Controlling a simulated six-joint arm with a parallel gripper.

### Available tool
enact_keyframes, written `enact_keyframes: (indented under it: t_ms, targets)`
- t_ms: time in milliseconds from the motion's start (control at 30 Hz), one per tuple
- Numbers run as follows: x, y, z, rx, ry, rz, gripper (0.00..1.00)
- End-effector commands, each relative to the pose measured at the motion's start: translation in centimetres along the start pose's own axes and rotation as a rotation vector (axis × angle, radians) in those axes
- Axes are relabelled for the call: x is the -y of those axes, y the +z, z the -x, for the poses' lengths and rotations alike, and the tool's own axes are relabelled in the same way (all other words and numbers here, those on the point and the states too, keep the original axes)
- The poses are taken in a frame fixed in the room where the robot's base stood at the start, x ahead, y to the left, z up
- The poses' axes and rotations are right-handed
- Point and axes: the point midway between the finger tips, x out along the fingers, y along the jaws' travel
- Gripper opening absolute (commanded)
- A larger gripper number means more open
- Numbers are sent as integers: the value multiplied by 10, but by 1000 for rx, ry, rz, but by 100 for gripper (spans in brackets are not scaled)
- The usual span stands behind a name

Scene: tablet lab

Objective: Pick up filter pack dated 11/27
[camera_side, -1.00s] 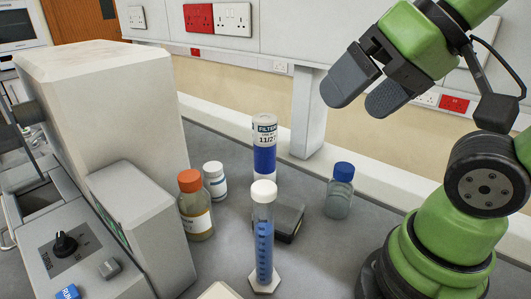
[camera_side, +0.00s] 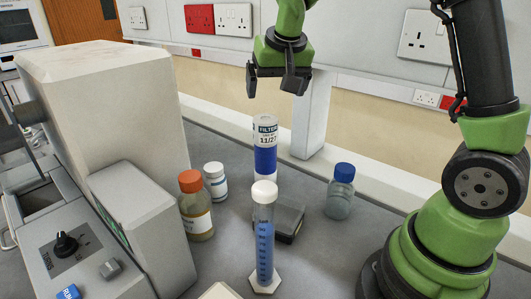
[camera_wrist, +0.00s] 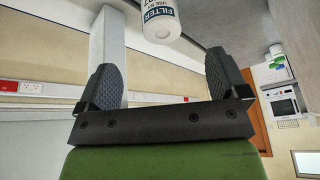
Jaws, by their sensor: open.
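In the wrist view the pack's white top and label (camera_wrist: 161,14) show at the upper edge, beyond and between the open fingers (camera_wrist: 160,80).
A white-capped measuring cylinder (camera_side: 263,238) with blue liquid stands in front. A dark flat box (camera_side: 291,222) lies beside it. An orange-capped bottle (camera_side: 195,206) and a white bottle (camera_side: 216,182) stand left, near a large machine (camera_side: 105,110). A blue-capped bottle (camera_side: 340,192) stands right.

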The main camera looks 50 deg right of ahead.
Motion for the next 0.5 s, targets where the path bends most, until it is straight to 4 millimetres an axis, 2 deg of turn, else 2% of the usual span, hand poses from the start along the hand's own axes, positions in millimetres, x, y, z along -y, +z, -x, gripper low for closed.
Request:
enact_keyframes:
  t_ms: [33, 100, 500]
  targets:
    - [0, -6, -14, 7, 20, -5, 92]
    - [-1, -11, -26, 7, 38, -10, 92]
    - [-3, -14, -78, 9, 55, -15, 92]
